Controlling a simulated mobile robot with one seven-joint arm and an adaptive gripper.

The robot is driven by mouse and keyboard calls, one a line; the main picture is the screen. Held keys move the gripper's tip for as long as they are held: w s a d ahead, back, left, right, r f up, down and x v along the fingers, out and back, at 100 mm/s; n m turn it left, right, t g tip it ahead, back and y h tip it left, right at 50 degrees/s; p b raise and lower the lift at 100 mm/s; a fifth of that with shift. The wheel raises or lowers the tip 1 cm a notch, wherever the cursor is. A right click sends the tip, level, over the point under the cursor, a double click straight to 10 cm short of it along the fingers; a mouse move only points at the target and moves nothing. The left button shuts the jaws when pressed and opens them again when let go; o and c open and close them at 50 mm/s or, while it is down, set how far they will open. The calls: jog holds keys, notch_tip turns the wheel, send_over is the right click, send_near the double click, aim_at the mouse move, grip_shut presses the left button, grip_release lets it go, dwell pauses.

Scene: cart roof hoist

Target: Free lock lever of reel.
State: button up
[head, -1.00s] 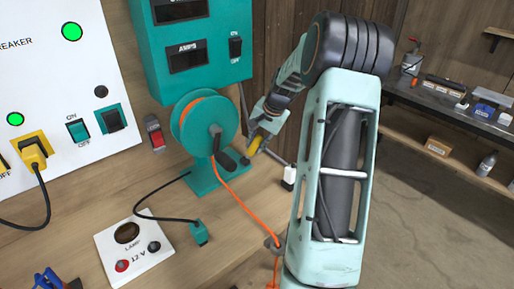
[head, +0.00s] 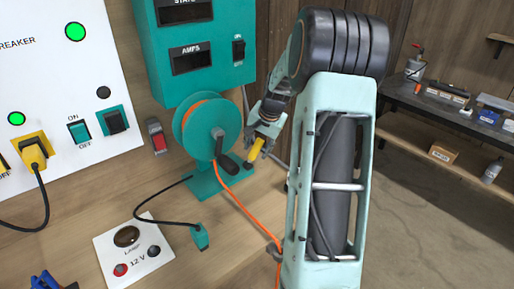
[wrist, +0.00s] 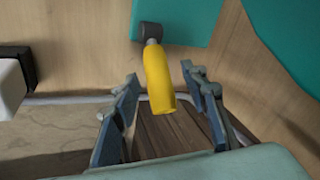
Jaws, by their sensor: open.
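The teal reel (head: 210,128) with orange cord stands on the bench below the meter box. Its lock lever (head: 257,149), a yellow grip on a dark pivot, is at the right of the reel's foot. In the wrist view the yellow lever (wrist: 158,82) points toward me, its dark pivot on a teal plate. My gripper (head: 266,128) is at the lever, open. In the wrist view my gripper's fingers (wrist: 164,90) stand on either side of the yellow grip, with a visible gap on both sides. I see no clear contact.
A black crank handle (head: 228,163) on the reel is just left of the lever. The orange cord (head: 243,213) runs down across the bench. The meter box (head: 205,50) is above. A white block (wrist: 12,88) shows at left in the wrist view.

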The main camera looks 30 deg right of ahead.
jog(key=v, duration=1.2)
jog(key=shift+a, duration=0.1)
